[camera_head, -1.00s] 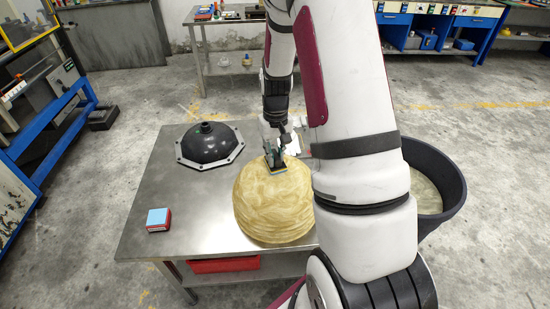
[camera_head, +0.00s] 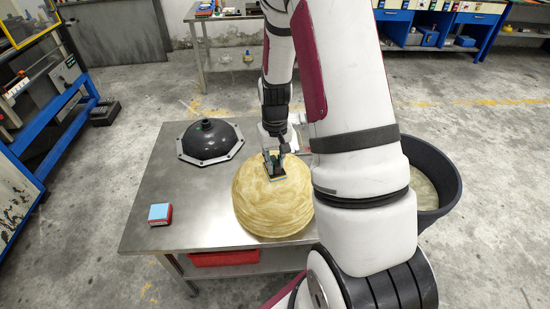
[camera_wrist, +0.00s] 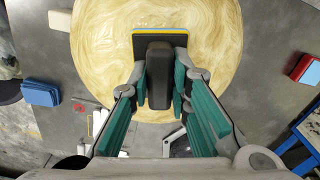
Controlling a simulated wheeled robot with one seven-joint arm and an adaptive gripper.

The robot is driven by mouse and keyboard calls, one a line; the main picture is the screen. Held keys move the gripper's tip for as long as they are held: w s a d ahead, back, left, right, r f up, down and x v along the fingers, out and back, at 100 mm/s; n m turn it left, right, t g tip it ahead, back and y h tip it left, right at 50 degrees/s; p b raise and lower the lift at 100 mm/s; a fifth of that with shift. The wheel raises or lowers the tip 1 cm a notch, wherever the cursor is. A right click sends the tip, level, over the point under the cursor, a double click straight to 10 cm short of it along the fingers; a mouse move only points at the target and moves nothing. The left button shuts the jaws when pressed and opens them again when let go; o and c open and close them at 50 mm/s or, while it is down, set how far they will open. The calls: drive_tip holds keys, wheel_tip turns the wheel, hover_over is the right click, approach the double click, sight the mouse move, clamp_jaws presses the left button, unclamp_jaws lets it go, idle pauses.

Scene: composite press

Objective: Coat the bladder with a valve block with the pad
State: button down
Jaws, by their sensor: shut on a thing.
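A large rounded tan body with swirled streaks, which I take for the bladder (camera_head: 270,213), sits on the metal table; it also fills the top of the wrist view (camera_wrist: 100,45). My gripper (camera_head: 273,165) is above its upper side, fingers pointing down. In the wrist view my gripper (camera_wrist: 160,85) is shut on the dark handle of the pad (camera_wrist: 160,34). The pad has a yellow edge, and its underside is hidden. It appears to rest on the bladder, though contact cannot be seen clearly. No valve block can be made out.
The table (camera_head: 190,190) also bears a black dome with an octagonal flange (camera_head: 210,142) and a red box with a light-blue top (camera_head: 160,214). A blue block (camera_wrist: 41,93) lies left in the wrist view. A dark bin (camera_head: 437,185) stands right of the table.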

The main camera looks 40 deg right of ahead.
sight(274, 162)
drive_tip(key=shift+s+a+f, duration=0.1)
drive_tip(key=shift+s+a, duration=0.05)
drive_tip(key=shift+s, duration=0.05)
drive_tip(key=shift+w+r+p, duration=0.2)
drive_tip(key=shift+r+p, duration=1.45)
drive_tip(key=shift+r, duration=1.9)
drive_tip(key=c, duration=2.1)
unclamp_jaws()
drive_tip(key=shift+c, duration=0.2)
clamp_jaws()
drive_tip(key=shift+f, duration=0.15)
drive_tip(key=shift+f+b, duration=1)
drive_tip(key=shift+f, duration=1.7)
